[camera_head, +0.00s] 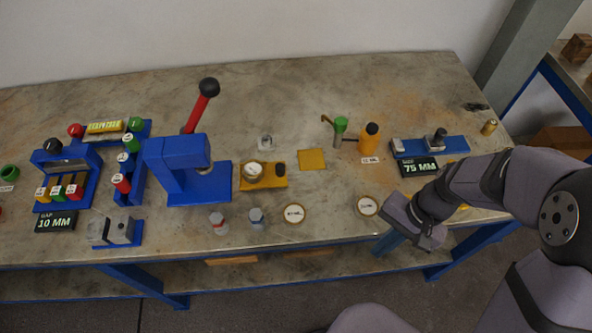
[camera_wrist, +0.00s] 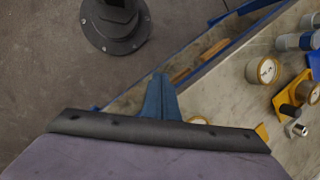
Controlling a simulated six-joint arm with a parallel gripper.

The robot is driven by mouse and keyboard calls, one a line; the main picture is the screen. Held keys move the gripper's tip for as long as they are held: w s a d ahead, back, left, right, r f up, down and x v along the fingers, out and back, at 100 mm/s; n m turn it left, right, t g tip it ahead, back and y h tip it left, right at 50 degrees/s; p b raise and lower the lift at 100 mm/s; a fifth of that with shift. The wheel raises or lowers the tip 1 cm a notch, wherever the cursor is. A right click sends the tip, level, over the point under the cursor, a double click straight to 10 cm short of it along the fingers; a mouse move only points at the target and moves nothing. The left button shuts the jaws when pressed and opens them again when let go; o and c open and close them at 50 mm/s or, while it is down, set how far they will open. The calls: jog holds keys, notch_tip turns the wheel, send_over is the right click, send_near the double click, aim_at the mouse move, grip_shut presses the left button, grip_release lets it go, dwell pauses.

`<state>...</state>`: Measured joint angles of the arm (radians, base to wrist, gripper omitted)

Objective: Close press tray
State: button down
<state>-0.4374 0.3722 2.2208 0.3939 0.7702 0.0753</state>
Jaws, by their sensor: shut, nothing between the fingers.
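The press (camera_head: 185,165) is blue, with a raised red lever ending in a black ball. Its yellow tray (camera_head: 268,184) sticks out to the right of the press body, with a round pale-topped vessel (camera_head: 253,171) and a black knob (camera_head: 280,170) on it. The tray also shows at the right edge of the wrist view (camera_wrist: 276,97). My gripper (camera_head: 382,248) is shut and empty at the table's front edge, well right of the tray and apart from it. Its blue fingers show together in the wrist view (camera_wrist: 158,78).
Another disc (camera_head: 367,205) is beside my gripper. The table between tray and gripper is mostly clear.

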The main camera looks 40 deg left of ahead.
jog(key=w+a+m+y, duration=0.1)
jog(key=a, duration=0.2)
jog(key=w+a+r+m+y, duration=0.1)
jog(key=a+m, duration=0.1)
jog(key=w+a+r+m+y, duration=0.1)
jog(key=w+a+m, duration=0.1)
jog(key=a, duration=0.1)
jog(key=shift+a+r, duration=0.25)
jog(key=shift+a, duration=0.1)
jog(key=w+a+r+m+y, duration=0.2)
jog(key=a+r+m+y, duration=0.2)
jog(key=a+r+m, duration=0.3)
jog(key=m, duration=0.3)
jog(key=shift+w+a, duration=0.35)
jog(key=shift+a, duration=0.05)
jog(key=p, duration=0.1)
send_near(285, 171)
notch_tip(285, 171, down, 3)
jog(key=shift+s+d+r, duration=0.1)
jog(key=shift+s, duration=0.1)
jog(key=shift+s+a+p, duration=0.15)
jog(key=shift+a+p, duration=0.15)
jog(key=shift+a, duration=0.25)
jog(key=shift+s+a+p, duration=0.2)
jog(key=shift+a+p, duration=0.05)
jog(key=shift+a, duration=0.3)
jog(key=shift+s+a, duration=0.25)
jog(key=shift+a, duration=0.65)
